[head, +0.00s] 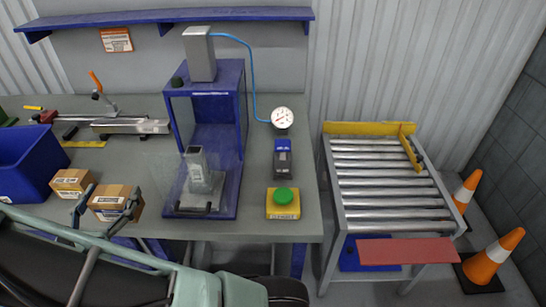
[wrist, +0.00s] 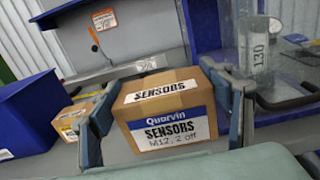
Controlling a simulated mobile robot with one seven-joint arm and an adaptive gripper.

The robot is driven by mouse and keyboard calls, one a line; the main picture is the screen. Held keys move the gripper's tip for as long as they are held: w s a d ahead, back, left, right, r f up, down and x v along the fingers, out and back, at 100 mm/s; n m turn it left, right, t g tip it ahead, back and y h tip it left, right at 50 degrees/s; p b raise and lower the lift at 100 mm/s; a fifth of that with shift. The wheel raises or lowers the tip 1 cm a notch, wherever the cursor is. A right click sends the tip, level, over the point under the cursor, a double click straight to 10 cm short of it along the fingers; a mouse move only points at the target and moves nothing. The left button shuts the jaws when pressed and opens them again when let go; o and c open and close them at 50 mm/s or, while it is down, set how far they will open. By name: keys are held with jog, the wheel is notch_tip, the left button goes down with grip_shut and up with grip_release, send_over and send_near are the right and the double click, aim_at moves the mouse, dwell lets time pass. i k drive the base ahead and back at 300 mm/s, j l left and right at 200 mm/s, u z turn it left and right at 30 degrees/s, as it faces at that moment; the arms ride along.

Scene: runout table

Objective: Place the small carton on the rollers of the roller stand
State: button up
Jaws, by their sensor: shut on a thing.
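The small carton (head: 116,203) is brown with a white and blue label. In the wrist view the carton (wrist: 168,122) reads "Quorvin SENSORS". My gripper (head: 107,203) is shut on it, one finger on each side, near the bench's front left. The wrist view shows both fingers of my gripper (wrist: 166,112) against its sides. Whether its underside touches the bench cannot be told. The roller stand (head: 342,222) is at the right, apart from the bench, with bare metal rollers (head: 385,184), a yellow rail at the back and a short yellow piece at its back right.
A second carton (head: 72,183) stands just left of the held one, beside a blue bin (head: 28,165). A blue press (head: 238,140), a dial gauge (head: 282,118) and a green button box (head: 283,203) stand between carton and stand. Orange cones (head: 494,257) are at the right.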

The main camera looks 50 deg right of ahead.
aim_at(381, 200)
jog(key=k+l+z, duration=0.25)
jog(key=k, duration=0.25)
jog(key=k+l+z, duration=0.35)
jog(key=i+l+z, duration=0.2)
jog(key=l, duration=0.2)
jog(key=i+l+z, duration=0.2)
jog(key=l, duration=0.15)
jog(key=i+l+z, duration=0.2)
jog(key=l, duration=0.15)
jog(key=k, duration=0.1)
